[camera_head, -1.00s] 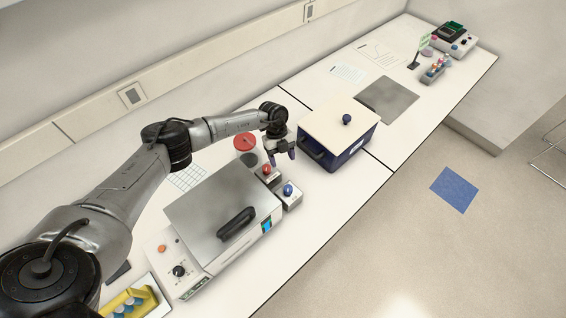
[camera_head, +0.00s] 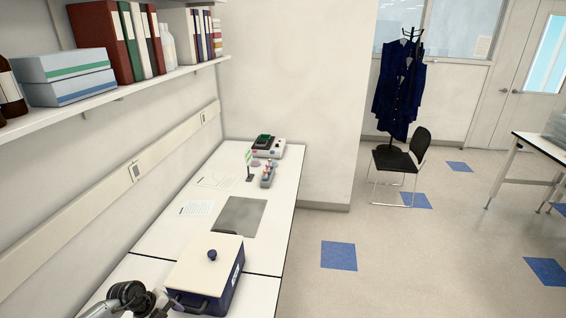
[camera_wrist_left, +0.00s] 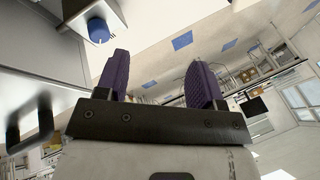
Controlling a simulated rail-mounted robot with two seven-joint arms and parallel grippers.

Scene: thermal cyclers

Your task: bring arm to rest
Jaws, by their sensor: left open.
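My left arm (camera_head: 130,296) shows at the bottom left corner of the head view, over the bench, with only its end part in frame. In the left wrist view my left gripper (camera_wrist_left: 157,68) has its two purple fingers spread apart with nothing between them. In the head view the gripper is largely cut off by the bottom edge, near the left side of a blue box with a cream lid (camera_head: 212,262). My right arm and right gripper are not in view.
A blue knob (camera_wrist_left: 98,31) and a dark handle (camera_wrist_left: 30,128) are close by in the left wrist view. Along the bench lie a grey plate (camera_head: 240,216), a tube rack (camera_head: 267,176) and a small device (camera_head: 267,147). A shelf (camera_head: 150,82) with binders overhangs the left side.

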